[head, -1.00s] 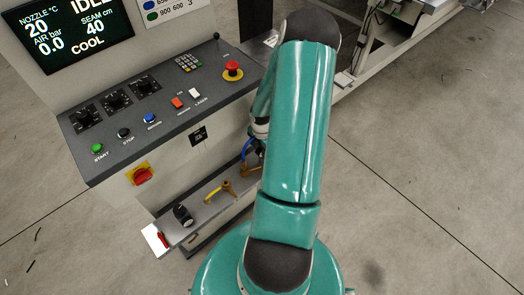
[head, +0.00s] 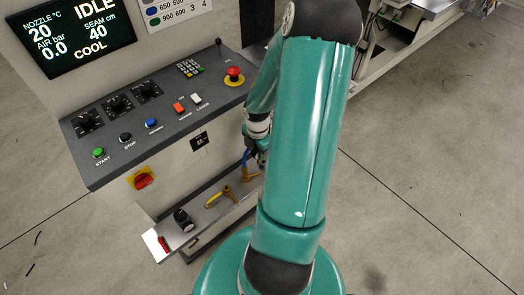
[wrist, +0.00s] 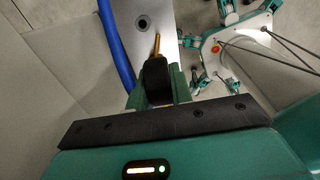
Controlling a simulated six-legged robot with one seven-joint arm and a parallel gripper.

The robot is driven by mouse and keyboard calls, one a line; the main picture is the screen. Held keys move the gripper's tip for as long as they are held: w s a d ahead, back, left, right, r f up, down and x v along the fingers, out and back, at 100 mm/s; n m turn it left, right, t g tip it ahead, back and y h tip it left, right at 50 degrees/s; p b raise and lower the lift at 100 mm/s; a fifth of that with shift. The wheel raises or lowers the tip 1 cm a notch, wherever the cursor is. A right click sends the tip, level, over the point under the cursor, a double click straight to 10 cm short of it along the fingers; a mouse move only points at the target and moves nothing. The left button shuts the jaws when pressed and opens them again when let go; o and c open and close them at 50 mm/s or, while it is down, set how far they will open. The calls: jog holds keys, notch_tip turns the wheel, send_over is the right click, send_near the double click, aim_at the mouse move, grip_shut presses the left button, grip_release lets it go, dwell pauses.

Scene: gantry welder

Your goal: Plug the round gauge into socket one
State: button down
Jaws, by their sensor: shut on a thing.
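My gripper (wrist: 156,84) is shut on a dark, rounded thing (wrist: 156,76) that looks like the round gauge seen from its edge. A thin brass stem (wrist: 156,44) shows just past it, toward a grey metal strip. A dark round hole (wrist: 142,24) in that strip lies up and left of the stem, clearly apart from it in the picture. It may be a socket; no number is readable. In the head view the gripper is beside the console's low ledge (head: 204,219), mostly behind my arm, and the gauge cannot be made out there.
A blue hose (wrist: 114,46) runs close along the left of the held thing. On the ledge stand a black knob-like part (head: 182,218) and a brass fitting with a yellow lever (head: 215,198). The console panel (head: 160,110) rises behind. Open floor (head: 440,200) lies right.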

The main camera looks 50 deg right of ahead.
jog(key=s+a+r, duration=0.2)
jog(key=a+r, duration=0.4)
jog(key=a, duration=0.2)
jog(key=shift+s+a+r, duration=0.2)
jog(key=shift+s+a, duration=0.05)
jog(key=shift+a, duration=0.1)
jog(key=shift+w, duration=0.1)
dwell(0.3)
